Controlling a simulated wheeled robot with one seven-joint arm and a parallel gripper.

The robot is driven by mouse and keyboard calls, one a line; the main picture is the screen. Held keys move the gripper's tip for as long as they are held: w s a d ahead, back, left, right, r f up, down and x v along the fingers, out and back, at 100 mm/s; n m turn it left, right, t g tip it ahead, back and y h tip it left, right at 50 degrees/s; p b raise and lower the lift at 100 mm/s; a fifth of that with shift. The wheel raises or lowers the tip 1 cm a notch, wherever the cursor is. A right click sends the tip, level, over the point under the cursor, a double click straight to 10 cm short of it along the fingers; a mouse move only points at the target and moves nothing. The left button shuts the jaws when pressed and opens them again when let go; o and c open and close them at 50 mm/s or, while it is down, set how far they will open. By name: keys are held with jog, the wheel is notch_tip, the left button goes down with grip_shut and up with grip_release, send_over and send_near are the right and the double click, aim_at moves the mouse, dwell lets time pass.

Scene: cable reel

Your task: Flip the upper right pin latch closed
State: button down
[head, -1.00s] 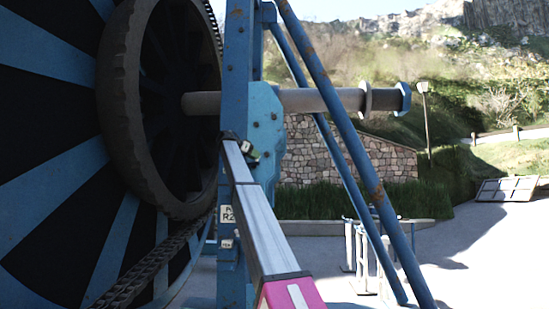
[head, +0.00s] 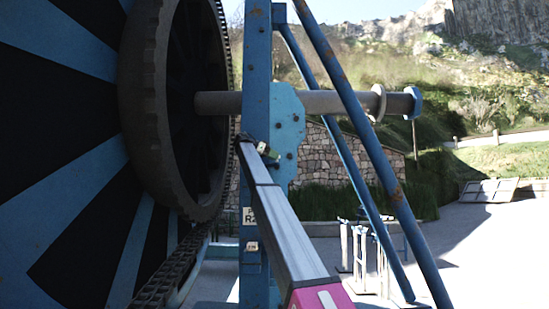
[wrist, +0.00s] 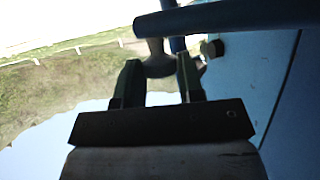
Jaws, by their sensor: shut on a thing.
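My gripper (wrist: 158,70) shows in the wrist view with its two dark green fingers apart around a dark grey piece (wrist: 159,66), probably the pin latch; it is shut on it. The piece hangs below a blue bar (wrist: 235,17) that crosses the top right. In the head view my gripper (head: 267,153) is small, at the blue upright post (head: 256,110) beside a light blue plate (head: 286,125). The latch cannot be made out there. Whether the latch is open or closed cannot be told.
A large blue and black cable reel (head: 75,150) with a toothed rim fills the left. Its shaft (head: 335,102) runs right past the post. A slanted blue strut (head: 375,150) stands right of my arm. A chain (head: 175,265) runs low. Open paved ground lies right.

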jog(key=c, duration=0.8)
grip_release()
jog(key=shift+o, duration=0.2)
jog(key=v, duration=1)
jog(key=shift+a+r, duration=0.2)
jog(key=shift+a, duration=0.15)
jog(key=shift+c, duration=0.2)
